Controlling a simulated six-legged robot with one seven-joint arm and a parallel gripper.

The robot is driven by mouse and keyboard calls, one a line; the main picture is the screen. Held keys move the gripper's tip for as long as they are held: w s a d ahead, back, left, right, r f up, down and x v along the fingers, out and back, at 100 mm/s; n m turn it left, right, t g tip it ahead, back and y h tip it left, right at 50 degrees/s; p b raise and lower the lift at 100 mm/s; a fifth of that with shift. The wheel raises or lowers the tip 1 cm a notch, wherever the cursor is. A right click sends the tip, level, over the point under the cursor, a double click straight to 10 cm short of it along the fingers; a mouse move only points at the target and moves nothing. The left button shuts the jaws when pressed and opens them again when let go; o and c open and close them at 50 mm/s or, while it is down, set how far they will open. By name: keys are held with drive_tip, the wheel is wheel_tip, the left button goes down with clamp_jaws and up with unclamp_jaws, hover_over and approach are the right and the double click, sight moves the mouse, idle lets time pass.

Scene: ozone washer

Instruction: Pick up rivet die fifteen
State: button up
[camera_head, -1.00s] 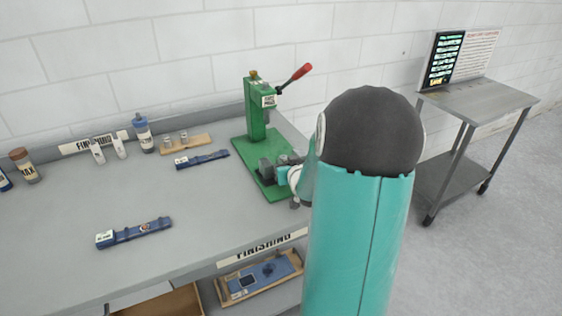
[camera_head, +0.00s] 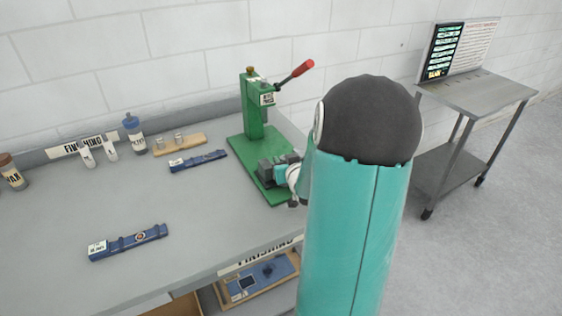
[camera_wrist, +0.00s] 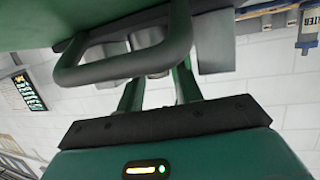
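Two small grey metal cylinders (camera_head: 179,138) stand on a wooden tray (camera_head: 196,143) at the back of the bench in the head view. I cannot read any number on them, so I cannot tell which is rivet die fifteen. The green press (camera_head: 253,118) with a red-tipped lever stands to their right. My gripper (camera_head: 270,170) is low over the front of the press base, apart from the tray and partly hidden by my arm. In the wrist view a dark loop, grey blocks and a metallic round part (camera_wrist: 148,48) appear close up. Its fingers are not clearly distinguishable.
Two blue labelled bars (camera_head: 198,161) (camera_head: 128,242) lie on the grey bench (camera_head: 70,215). A metal cart (camera_head: 475,92) with a display stands at right. The bench's middle is clear.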

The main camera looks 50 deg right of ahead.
drive_tip(key=shift+s+r, duration=0.1)
drive_tip(key=shift+s, duration=0.05)
clamp_jaws()
